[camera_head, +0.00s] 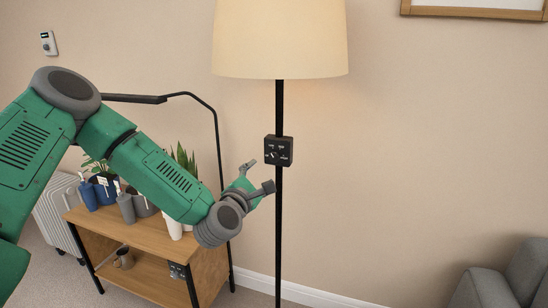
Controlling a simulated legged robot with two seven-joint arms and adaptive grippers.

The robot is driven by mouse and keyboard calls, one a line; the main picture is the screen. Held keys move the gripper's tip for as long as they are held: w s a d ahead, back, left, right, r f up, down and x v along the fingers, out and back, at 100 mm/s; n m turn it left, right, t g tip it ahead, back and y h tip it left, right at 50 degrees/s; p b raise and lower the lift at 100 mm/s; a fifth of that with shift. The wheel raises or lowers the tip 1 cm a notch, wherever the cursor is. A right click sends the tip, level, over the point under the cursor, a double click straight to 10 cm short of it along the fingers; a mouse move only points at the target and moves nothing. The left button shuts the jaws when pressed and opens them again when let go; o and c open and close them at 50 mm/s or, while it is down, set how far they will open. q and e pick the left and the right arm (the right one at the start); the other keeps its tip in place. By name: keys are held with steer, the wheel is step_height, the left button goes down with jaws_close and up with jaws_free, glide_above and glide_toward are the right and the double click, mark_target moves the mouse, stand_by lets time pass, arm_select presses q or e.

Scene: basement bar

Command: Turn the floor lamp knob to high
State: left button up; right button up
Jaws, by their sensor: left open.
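The floor lamp has a cream shade (280,40) that glows faintly and a thin black pole (279,225). A black control box (279,151) is mounted on the pole, with small white markings and a knob (273,155) on its front. The markings are too small to read, and I cannot tell the knob's exact setting. My left gripper (258,176) is open and empty, just below and to the left of the control box, apart from the knob. One finger is near the pole; I cannot tell whether it touches. My right gripper is not in view.
A wooden shelf unit (150,236) with potted plants, blue bottles (89,194) and a mug (124,258) stands below my left arm. A white radiator (57,212) is at the left, a grey sofa (490,285) at the lower right.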

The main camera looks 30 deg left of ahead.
mark_target(273, 158)
arm_select(q)
steer(key=p+x, duration=0.1)
steer(key=x, duration=1)
steer(key=shift+d+r, duration=0.1)
steer(key=shift+d, duration=0.05)
jaws_close()
